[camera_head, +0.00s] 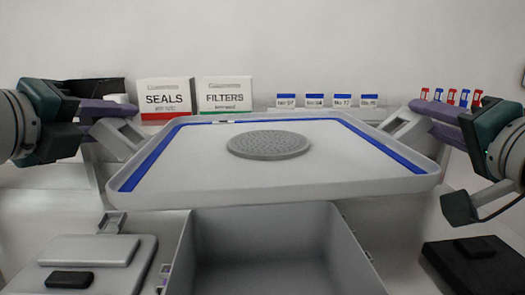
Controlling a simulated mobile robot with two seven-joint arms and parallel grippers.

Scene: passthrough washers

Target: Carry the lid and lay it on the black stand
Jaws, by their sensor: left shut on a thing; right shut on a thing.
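The lid (200,172) is a wide pale tray-like panel with a raised rim and blue strips along its edges. A round grey perforated disc (269,145) is on its middle. My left gripper (122,122) is shut on the lid's left side and my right gripper (410,118) on its right side. The lid is held up, roughly level, above an open grey bin. A low black block (475,268) at the lower right looks like the black stand; it bears a small dark raised piece. The lid hides part of what lies behind and below it.
The open grey bin (270,250) is below the lid at the front. A grey box (120,268) with a black handle is at lower left. SEALS (166,97) and FILTERS (225,95) boxes and small blue-topped labels (315,100) line the back. A dark object (95,87) is at back left.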

